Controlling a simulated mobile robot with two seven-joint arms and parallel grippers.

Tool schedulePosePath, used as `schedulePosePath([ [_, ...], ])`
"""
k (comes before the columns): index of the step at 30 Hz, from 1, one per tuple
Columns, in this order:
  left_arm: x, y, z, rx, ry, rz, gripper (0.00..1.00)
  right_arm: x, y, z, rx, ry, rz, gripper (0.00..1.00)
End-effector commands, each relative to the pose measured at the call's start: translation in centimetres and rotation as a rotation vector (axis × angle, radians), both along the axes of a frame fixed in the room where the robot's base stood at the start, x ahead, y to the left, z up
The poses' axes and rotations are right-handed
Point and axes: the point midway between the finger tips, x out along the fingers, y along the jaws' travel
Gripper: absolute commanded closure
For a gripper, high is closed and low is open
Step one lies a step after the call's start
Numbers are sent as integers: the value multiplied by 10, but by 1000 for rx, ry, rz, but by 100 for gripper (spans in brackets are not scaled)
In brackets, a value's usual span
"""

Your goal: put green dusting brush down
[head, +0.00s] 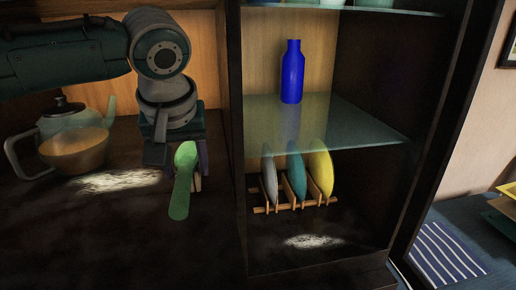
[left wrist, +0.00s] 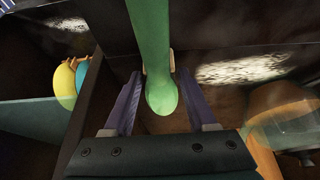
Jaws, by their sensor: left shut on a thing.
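The green dusting brush (head: 181,190) is in my left gripper (head: 183,172) in the left bay of the dark cabinet. Its long narrow part points toward the front and its rounded end is near the fingers. In the left wrist view the brush (left wrist: 151,40) runs between the two purple fingers of the gripper (left wrist: 159,75), which is shut on it. The brush is low over the dark cabinet surface (head: 110,230); I cannot tell whether it touches it. My right gripper is not in view.
A glass teapot (head: 75,150) stands left of my gripper. A pale dusty patch (head: 120,180) lies between them, another (head: 313,241) in the right bay. An upright divider (head: 236,140) separates the bays. Right are racked plates (head: 320,172) and a blue bottle (head: 292,75) on a glass shelf.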

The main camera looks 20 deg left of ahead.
Motion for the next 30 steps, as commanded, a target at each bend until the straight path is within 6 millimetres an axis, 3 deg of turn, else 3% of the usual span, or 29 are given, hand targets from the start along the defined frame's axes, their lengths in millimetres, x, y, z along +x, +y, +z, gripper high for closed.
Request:
schedulePosePath([
  [1, 0, 0, -2, 0, 0, 1, 100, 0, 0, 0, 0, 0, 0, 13],
  [2, 0, 0, -2, -1, 2, 1, 42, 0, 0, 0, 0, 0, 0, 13],
  [9, 0, 0, -2, -1, 1, 0, 15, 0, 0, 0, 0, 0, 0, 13],
  [20, 1, 0, 6, 1, -2, -1, 13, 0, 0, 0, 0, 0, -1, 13],
  [30, -22, -15, 71, -2, -4, -4, 13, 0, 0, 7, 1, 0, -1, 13],
])
